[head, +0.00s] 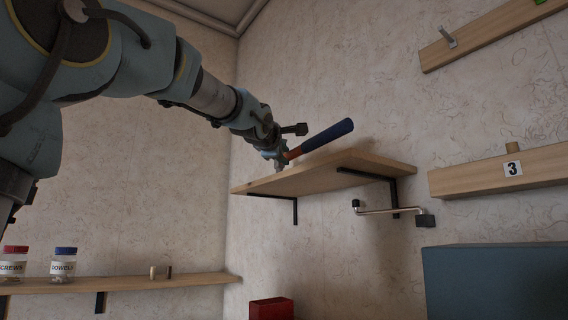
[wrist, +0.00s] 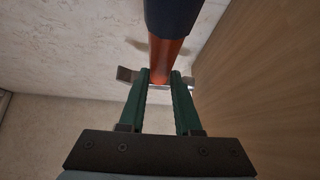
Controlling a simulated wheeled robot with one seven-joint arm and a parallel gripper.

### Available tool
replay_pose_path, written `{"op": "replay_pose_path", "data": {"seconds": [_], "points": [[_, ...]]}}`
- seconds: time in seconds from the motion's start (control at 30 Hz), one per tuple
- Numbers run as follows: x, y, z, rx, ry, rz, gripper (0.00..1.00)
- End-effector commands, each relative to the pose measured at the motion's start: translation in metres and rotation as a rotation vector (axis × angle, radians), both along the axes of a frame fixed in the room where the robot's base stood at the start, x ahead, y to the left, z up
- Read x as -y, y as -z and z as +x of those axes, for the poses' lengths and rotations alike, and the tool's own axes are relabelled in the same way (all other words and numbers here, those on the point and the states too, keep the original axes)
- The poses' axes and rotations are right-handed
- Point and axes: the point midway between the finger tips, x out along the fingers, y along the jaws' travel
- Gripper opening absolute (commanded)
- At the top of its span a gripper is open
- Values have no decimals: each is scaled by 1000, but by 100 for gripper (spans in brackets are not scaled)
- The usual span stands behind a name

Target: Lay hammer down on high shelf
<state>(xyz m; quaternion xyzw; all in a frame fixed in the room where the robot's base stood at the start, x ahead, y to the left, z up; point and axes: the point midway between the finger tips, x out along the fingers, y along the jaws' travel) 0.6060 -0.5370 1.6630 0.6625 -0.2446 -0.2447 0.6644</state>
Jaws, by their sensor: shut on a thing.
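The hammer (head: 328,135) has a blue grip and a red-orange shaft. My gripper (head: 280,157) is shut on the shaft, and the handle slants up to the right. In the wrist view the green fingers (wrist: 160,82) close around the orange shaft (wrist: 165,58), with the blue grip toward the camera and parts of the metal head beyond the fingers. The high shelf (head: 335,172) is a wooden board on black brackets, seen from below. The hammer is at its left and back part; whether it touches the board is hidden. The board fills the wrist view's right side (wrist: 270,85).
A crank-like tool (head: 390,210) hangs on the wall under the shelf. Wooden rails, one marked 3 (head: 475,176), are at right above a blue box (head: 495,282). A lower shelf (head: 130,283) holds two labelled jars. A red box (head: 271,309) is below.

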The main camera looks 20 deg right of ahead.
Motion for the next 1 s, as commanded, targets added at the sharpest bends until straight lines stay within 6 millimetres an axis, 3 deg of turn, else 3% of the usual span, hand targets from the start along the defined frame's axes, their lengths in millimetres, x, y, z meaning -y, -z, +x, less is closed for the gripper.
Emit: {"op": "replay_pose_path", "data": {"seconds": [0.13, 0.6, 0.63, 0.9, 1.0], "points": [[0, 17, -1, 4, 0, -3, 0], [0, 22, -1, 5, 1, -4, 0], [0, 24, 0, 1, 0, -1, 33], [0, 23, 0, 2, 0, -1, 62], [0, 23, 0, 1, 0, -1, 62]]}}
